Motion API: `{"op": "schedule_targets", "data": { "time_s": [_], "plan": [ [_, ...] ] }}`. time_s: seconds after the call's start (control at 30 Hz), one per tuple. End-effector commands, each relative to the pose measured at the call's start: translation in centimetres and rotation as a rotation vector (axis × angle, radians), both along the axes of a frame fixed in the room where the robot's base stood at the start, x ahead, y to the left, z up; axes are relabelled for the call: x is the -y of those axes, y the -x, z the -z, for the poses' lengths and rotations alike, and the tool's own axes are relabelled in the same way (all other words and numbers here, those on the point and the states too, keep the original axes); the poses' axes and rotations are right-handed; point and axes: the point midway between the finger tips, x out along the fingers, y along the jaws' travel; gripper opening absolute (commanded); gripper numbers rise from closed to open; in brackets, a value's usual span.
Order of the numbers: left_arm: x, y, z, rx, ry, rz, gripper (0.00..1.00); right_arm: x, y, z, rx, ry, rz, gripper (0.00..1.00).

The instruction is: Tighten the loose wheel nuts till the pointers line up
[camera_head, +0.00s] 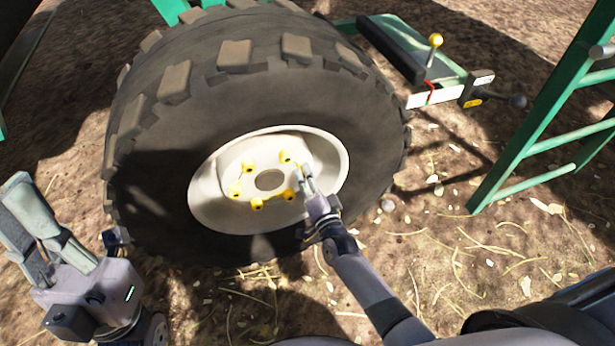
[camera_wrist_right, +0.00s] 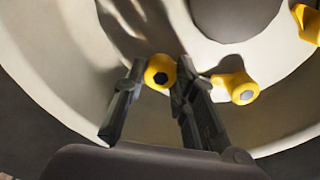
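The big tractor wheel (camera_head: 150,215) has a white rim (camera_head: 212,205) with a ring of wheel nuts carrying yellow pointers around the hub hole (camera_head: 270,180). The pointers show at the upper nut (camera_head: 285,156), upper left (camera_head: 248,167), left (camera_head: 234,190) and lower left (camera_head: 257,204). My right gripper (camera_head: 306,178) is at the right side of the ring. In the right wrist view its fingers stand apart on either side of a yellow nut pointer (camera_wrist_right: 160,72); firm contact is not visible. Another yellow pointer (camera_wrist_right: 240,88) is just right of them. My left gripper (camera_head: 30,215) is away from the wheel, its finger gap unclear.
A green ladder-like frame (camera_head: 530,140) stands at the right. Behind the wheel is a green hitch part with a yellow-knobbed lever (camera_head: 434,42).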

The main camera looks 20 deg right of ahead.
Motion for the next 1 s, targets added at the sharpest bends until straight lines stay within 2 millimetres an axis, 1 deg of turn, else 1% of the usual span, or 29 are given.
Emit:
{"op": "schedule_targets", "data": {
  "time_s": [0.03,0.3,0.57,0.67,0.77,1.0],
  "plan": [
    [0.0,0.0,0.0,0.000,0.000,0.000,0.00,0.1,0.0,0.0,-0.001,-0.001,0.000,0.28],
    [0.0,0.0,0.0,0.001,0.000,-0.001,0.00,0.0,0.0,0.0,-0.001,0.000,0.000,0.45],
    [-0.1,0.1,-0.2,0.007,0.003,-0.003,0.00,0.0,0.0,0.0,0.000,0.001,0.000,0.45],
    [-0.1,0.1,-0.2,0.007,0.003,-0.003,0.00,0.0,0.6,0.1,-0.001,0.001,0.000,0.45],
    [-0.1,0.0,-0.2,0.005,0.002,-0.002,0.00,0.1,1.9,0.1,-0.002,0.001,0.000,0.45],
    [0.0,0.0,-0.1,0.003,0.001,-0.001,0.00,0.3,7.0,0.2,-0.004,0.001,0.000,0.45]
  ]
}}
